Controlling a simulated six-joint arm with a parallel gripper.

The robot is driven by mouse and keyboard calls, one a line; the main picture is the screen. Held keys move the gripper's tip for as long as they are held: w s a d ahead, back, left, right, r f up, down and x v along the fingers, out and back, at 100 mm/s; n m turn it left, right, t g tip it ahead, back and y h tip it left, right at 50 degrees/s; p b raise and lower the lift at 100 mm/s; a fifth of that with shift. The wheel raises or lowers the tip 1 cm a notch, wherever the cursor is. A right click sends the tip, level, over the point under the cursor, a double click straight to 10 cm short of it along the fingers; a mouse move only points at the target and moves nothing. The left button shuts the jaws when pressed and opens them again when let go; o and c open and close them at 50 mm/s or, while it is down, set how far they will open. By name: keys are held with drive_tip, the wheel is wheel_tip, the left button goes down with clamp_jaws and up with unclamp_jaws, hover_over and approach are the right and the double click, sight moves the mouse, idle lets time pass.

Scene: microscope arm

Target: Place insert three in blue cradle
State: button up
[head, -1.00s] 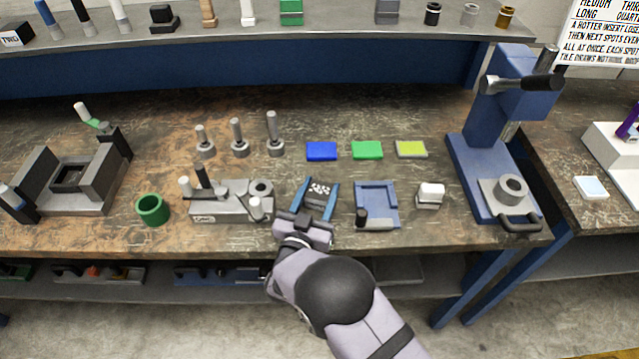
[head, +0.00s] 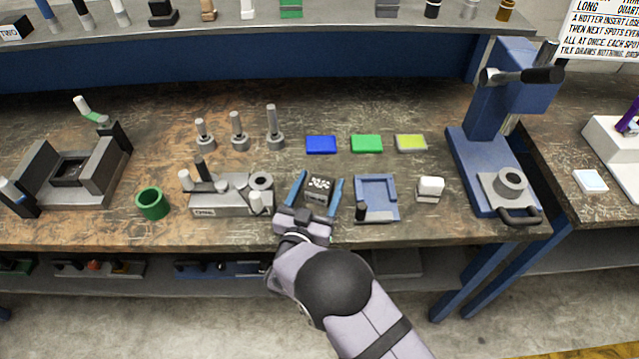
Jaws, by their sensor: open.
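My gripper (head: 321,177) is open, its two blue fingers spread on either side of a dark block with white spots on top (head: 319,187). The block sits on the bench between the fingers, with a gap on each side. A blue tray-like holder (head: 377,184), likely the blue cradle, stands just right of the gripper with a black knob at its front left; its middle looks empty. Three grey knobbed pieces of rising height (head: 237,130) stand upright behind and left. I cannot tell which thing is insert three.
Blue (head: 321,145), green (head: 366,144) and yellow-green (head: 411,143) tiles lie behind. A grey fixture (head: 232,196) and green cup (head: 152,203) stand left. A white-topped block (head: 430,190) and blue press (head: 485,150) stand right. The bench's back middle is clear.

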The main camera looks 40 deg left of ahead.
drive_tip(key=shift+o, duration=0.5)
drive_tip(key=b+v, duration=0.1)
drive_tip(key=v, duration=0.4)
drive_tip(key=b+v, duration=0.1)
drive_tip(key=v, duration=0.1)
drive_tip(key=shift+s+r+b, duration=0.2)
drive_tip(key=shift+r+b, duration=0.1)
drive_tip(key=shift+b, duration=0.05)
